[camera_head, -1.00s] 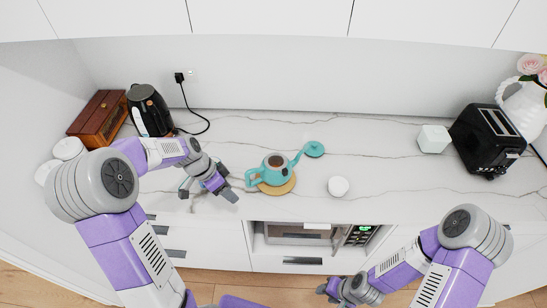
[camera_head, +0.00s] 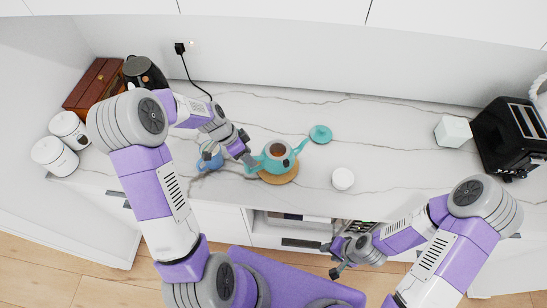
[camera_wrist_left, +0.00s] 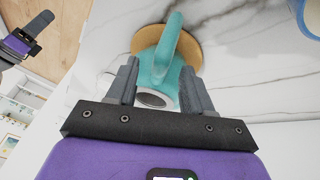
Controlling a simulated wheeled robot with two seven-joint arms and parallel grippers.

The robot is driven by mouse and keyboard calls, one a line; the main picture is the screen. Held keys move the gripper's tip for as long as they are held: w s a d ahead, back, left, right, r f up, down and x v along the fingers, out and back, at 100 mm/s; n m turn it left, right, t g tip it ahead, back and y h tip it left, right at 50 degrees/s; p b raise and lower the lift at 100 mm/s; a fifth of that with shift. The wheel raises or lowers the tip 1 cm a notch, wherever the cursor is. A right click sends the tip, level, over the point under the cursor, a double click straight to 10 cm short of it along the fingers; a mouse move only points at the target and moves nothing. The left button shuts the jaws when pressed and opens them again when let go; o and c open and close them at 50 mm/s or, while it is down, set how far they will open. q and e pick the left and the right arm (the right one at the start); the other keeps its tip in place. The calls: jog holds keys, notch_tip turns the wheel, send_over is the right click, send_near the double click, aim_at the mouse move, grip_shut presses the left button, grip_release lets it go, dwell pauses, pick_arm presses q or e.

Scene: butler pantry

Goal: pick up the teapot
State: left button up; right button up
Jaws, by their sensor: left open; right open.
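The teal teapot (camera_head: 274,159) stands lidless on a round wooden trivet (camera_head: 284,178), its spout pointing right in the head view. Its teal lid (camera_head: 321,134) lies apart on the counter, up and to the right. My left gripper (camera_head: 249,157) is open at the teapot's left side. In the left wrist view my left gripper (camera_wrist_left: 159,76) has its fingers on either side of the teapot (camera_wrist_left: 158,68), with no clear grip. A curved teal part stands up beyond the fingers. My right gripper (camera_head: 334,260) is open and empty, low in front of the cabinets.
A blue cup-like vessel (camera_head: 209,162) stands left of the teapot, close under my left arm. A small white bowl (camera_head: 343,179) is to the right. A white block (camera_head: 453,131) and black toaster (camera_head: 513,136) stand farther right. The marble between is clear.

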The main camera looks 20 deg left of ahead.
pick_arm(q)
jog(key=shift+d+f, duration=0.15)
jog(key=shift+f, duration=0.2)
jog(key=shift+c, duration=0.5)
grip_shut()
jog(key=shift+w+r, duration=0.1)
jog(key=shift+r, duration=0.05)
dwell(0.5)
